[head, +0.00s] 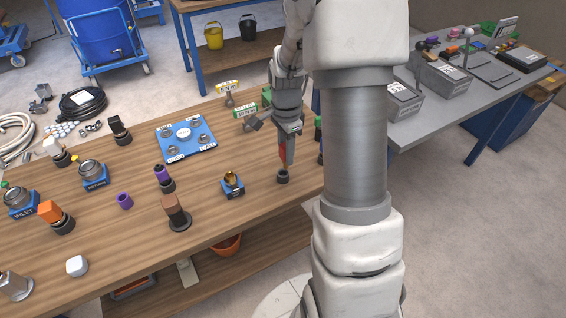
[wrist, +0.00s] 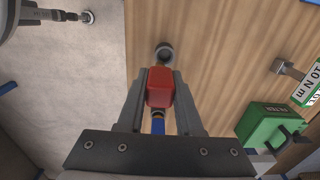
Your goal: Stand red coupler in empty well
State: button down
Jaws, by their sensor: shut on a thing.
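My gripper (head: 285,158) is shut on the red coupler (wrist: 160,88), which shows between the two fingers in the wrist view. In the head view only a thin red strip of the coupler (head: 283,151) shows beside the fingers. A small dark round well (head: 282,177) stands on the wooden table just below the fingertips. In the wrist view the well's ring (wrist: 165,52) lies just ahead of the coupler. The coupler is above the well; I cannot tell whether they touch. The coupler's lower end is partly hidden.
A blue-based brass fitting (head: 232,183) stands left of the well. A brown block on a round base (head: 177,213), a purple piece (head: 163,177) and a blue plate (head: 186,138) stand farther left. A green box (wrist: 268,124) is near my gripper in the wrist view.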

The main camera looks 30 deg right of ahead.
aim_at(283, 162)
jog(key=shift+w+a+f, duration=0.2)
jog(key=shift+w+f, duration=0.2)
jog(key=shift+w, duration=0.05)
jog(key=shift+f, duration=1.9)
jog(key=shift+b, duration=0.3)
jog(key=shift+f, duration=0.2)
jog(key=c, duration=0.6)
grip_release()
jog(key=shift+r, duration=0.1)
